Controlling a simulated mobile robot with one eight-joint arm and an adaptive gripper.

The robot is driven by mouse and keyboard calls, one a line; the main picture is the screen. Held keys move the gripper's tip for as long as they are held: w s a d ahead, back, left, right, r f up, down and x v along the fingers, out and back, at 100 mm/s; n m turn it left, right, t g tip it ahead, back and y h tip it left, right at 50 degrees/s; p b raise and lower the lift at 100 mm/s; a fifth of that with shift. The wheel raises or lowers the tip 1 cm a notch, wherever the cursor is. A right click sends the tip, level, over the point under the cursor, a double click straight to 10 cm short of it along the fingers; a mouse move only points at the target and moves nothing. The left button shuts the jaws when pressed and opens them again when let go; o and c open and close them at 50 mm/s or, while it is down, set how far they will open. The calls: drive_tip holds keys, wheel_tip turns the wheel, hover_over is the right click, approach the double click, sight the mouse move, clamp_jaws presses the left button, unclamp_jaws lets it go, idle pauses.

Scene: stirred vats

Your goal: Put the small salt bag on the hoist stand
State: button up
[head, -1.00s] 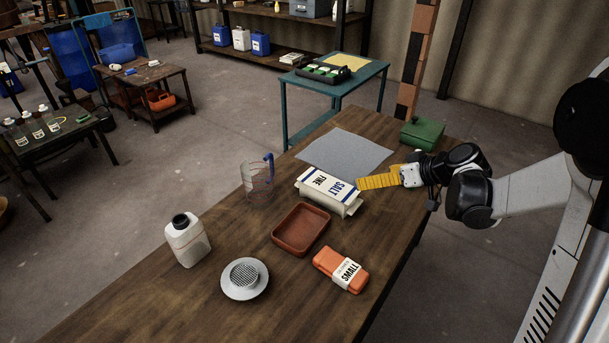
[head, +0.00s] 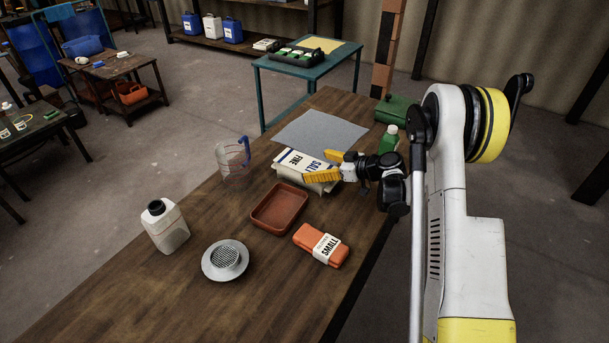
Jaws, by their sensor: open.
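A white bag (head: 292,161) lettered "SALT" and "FINE" lies on the wooden table, at the near edge of a grey mat. My gripper (head: 315,166) is open, its yellow fingers over the right end of this bag and partly hiding it. I cannot tell whether they touch it. An orange packet (head: 304,236) with a white band reading "SMALL" lies nearer, apart from the gripper; its smaller print is unreadable. I cannot tell which thing is the hoist stand. A teal table (head: 335,67) with a yellow sheet stands behind.
On the wooden table (head: 130,290) are a reddish-brown tray (head: 262,222), a clear jug (head: 232,160), a white bottle (head: 168,230), a round grey grille (head: 225,261), the grey mat (head: 320,132), a green bottle (head: 389,140) and a green box (head: 393,107). The table's near left is clear.

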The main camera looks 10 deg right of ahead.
sight(307, 164)
drive_tip(key=b+x, duration=0.2)
drive_tip(key=x, duration=0.3)
drive_tip(key=shift+s, duration=0.1)
drive_tip(key=shift+r, duration=0.15)
drive_tip(key=c, duration=1.5)
drive_tip(key=shift+r, duration=0.5)
wheel_tip(307, 164, up, 3)
drive_tip(key=shift+r+p, duration=0.25)
drive_tip(key=shift+p, duration=0.95)
drive_tip(key=w+d+r+p+v, duration=0.15)
drive_tip(key=p+v, duration=0.25)
drive_tip(key=v, duration=0.9)
drive_tip(key=shift+s+a+r+m+t+h, duration=0.55)
drive_tip(key=shift+s+a+r+m+h, duration=0.4)
drive_tip(key=shift+s+a+r, duration=0.9)
drive_tip(key=shift+s+a+r+m+t+h, duration=0.75)
drive_tip(key=shift+s+a+r, duration=0.6)
drive_tip(key=shift+s+r, duration=1)
drive_tip(key=shift+s+a+r+m+t+h, duration=0.4)
drive_tip(key=shift+s+a+r+m+h, duration=0.7)
drive_tip(key=shift+s+a+r, duration=0.75)
